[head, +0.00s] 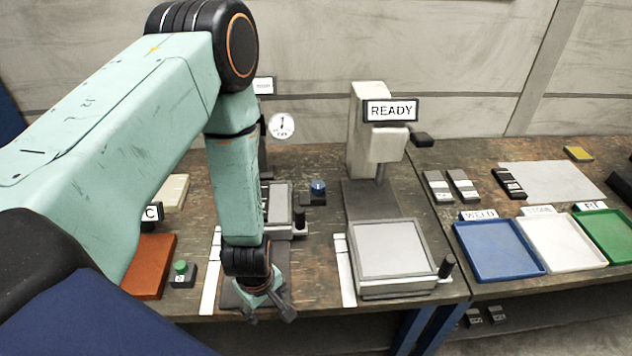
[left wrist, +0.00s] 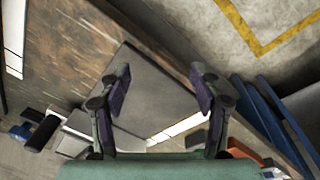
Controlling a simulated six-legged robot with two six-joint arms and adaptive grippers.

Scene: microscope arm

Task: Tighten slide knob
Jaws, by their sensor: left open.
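My left gripper (head: 269,313) hangs over the front edge of the bench, in front of the left stage (head: 279,205). In the left wrist view its two fingers (left wrist: 160,78) are spread apart with nothing between them. A black upright knob (head: 300,220) stands at the right front of the left stage, behind and to the right of the gripper, apart from it. A black cylinder, probably this knob (left wrist: 42,133), shows at the lower left of the left wrist view. A similar black knob (head: 447,266) stands beside the right stage (head: 392,250). I cannot tell which is the slide knob.
A white column with a READY sign (head: 391,111) stands behind the right stage. A green button (head: 181,268) and an orange block (head: 151,270) lie left. Blue (head: 497,277), white and green trays are right.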

